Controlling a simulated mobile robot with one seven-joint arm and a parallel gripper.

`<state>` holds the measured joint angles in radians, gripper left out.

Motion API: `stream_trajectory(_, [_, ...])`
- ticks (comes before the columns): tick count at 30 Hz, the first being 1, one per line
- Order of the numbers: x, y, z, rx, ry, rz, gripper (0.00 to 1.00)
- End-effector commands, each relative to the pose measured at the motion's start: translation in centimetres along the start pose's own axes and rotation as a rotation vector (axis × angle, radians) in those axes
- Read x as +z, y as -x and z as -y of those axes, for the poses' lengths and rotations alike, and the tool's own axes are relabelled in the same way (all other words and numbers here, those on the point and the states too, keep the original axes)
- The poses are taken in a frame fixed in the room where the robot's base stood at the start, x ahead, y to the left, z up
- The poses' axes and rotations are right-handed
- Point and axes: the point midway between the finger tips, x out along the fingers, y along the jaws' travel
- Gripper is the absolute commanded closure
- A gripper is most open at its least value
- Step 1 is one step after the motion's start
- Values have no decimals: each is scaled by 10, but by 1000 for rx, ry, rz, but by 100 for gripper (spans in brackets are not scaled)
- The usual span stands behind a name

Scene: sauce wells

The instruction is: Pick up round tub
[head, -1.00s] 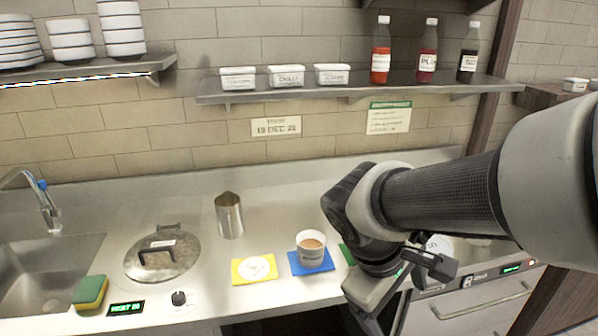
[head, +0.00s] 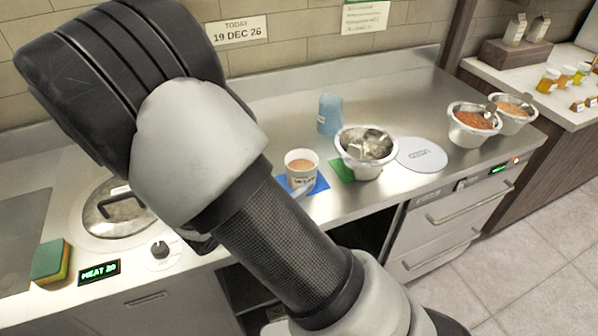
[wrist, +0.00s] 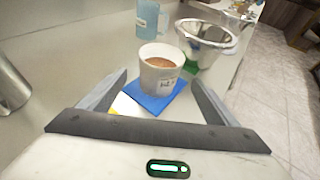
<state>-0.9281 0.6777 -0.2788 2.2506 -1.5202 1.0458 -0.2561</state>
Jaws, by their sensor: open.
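The round tub (head: 301,166) is a small white pot with a printed label and brown sauce inside. It stands upright on a blue mat (head: 321,184) on the steel counter. In the wrist view the tub (wrist: 160,70) is beyond my gripper (wrist: 160,80), roughly centred between the fingers. My gripper is open, with nothing held between its fingers. In the head view my arm hides most of the gripper; one grey fingertip shows by the tub's lower right.
A steel bowl (head: 365,151) on a green mat (head: 341,170) stands right of the tub, with a blue cup (head: 329,114) behind. A round lid (head: 421,155) lies farther right. A steel jug (wrist: 10,85) is at the wrist view's left.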

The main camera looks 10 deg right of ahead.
Motion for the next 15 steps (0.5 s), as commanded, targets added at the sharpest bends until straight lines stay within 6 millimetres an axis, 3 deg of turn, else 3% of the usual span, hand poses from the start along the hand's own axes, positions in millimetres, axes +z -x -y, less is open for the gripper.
stream_trajectory(6, [-1, -48, 1, -5, -2, 0, 16])
stream_trajectory(15, [0, -74, 0, -2, -3, -2, 16])
